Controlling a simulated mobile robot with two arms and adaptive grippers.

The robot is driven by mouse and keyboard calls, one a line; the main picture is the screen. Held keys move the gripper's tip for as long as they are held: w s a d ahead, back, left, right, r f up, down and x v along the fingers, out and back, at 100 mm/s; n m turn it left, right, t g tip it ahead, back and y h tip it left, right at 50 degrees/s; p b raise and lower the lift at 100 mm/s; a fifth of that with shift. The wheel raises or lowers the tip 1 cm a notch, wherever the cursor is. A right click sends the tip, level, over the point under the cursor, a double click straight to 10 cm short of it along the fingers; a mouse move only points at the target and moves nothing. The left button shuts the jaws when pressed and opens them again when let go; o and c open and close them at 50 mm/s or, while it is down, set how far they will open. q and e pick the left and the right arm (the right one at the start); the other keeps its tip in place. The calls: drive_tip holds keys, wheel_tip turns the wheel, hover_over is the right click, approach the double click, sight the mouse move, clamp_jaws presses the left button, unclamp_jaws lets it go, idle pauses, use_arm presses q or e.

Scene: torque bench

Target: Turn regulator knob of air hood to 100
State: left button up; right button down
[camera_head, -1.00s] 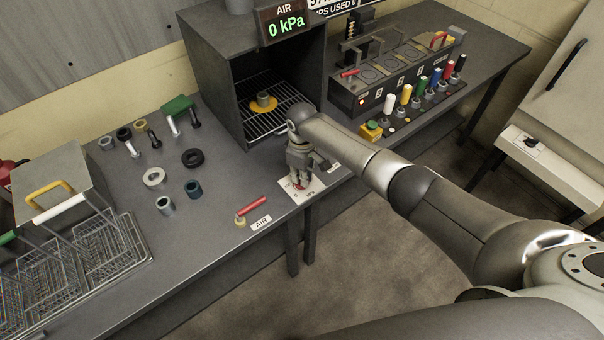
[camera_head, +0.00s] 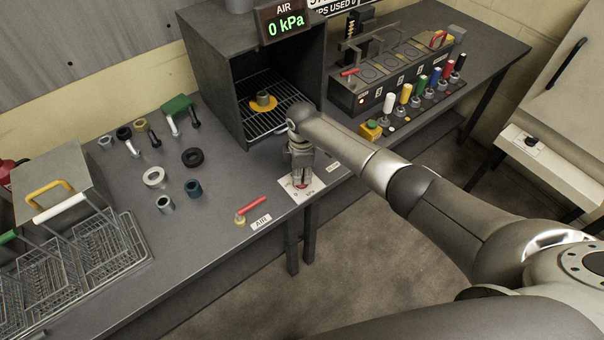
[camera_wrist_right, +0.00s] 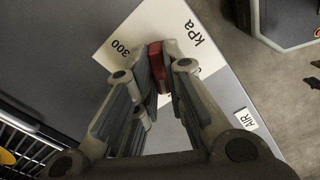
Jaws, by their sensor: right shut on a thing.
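The air hood (camera_head: 219,70) is a dark box with an open front, and its AIR display (camera_head: 285,25) reads 0 kPa. The regulator knob is red and sits on a white dial plate (camera_head: 288,190) at the bench's front edge. In the right wrist view the knob (camera_wrist_right: 156,66) shows between the fingertips, and the dial plate (camera_wrist_right: 125,35) shows "300" and "kPa". My right gripper (camera_head: 300,182) points down and is shut on the knob; its fingers (camera_wrist_right: 160,75) hide part of it. My left gripper is not in view.
A red-handled AIR valve (camera_head: 250,205) lies left of the dial. Several rings and bolts lie on the bench (camera_head: 130,195). Wire baskets (camera_head: 90,250) stand at the left. A row of coloured knobs (camera_head: 430,92) is at the right. A yellow piece (camera_head: 262,104) sits on the hood's rack.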

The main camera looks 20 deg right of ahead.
drive_tip(key=shift+a, duration=0.1)
idle(0.3)
drive_tip(key=c, duration=1.5)
unclamp_jaws()
wheel_tip(320, 180, up, 12)
